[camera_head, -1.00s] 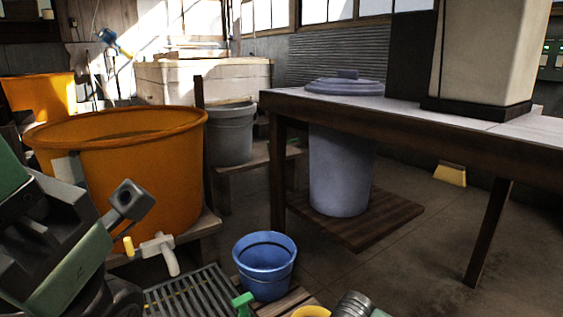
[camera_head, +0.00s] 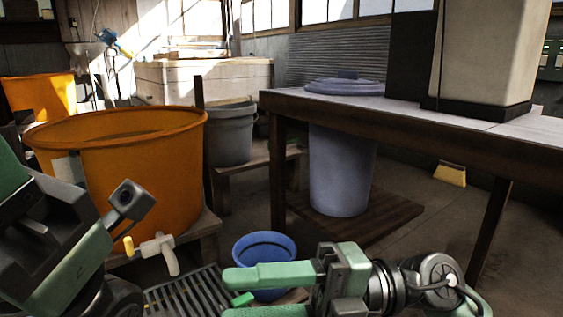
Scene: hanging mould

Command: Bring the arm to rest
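My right gripper (camera_head: 226,296) reaches in from the lower right with its green fingers pointing left. The fingers are apart, with an empty gap between them; the lower finger is cut by the bottom edge. The upper finger passes in front of the blue bucket (camera_head: 264,243) and hides part of it; I cannot tell whether they touch. My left arm's green and dark grey links fill the lower left, close to the camera. I cannot make out its gripper fingers.
An orange tub (camera_head: 150,175) with a white tap (camera_head: 160,250) stands at left. A slatted grate (camera_head: 185,297) lies below it. A grey bucket (camera_head: 232,140) stands behind.

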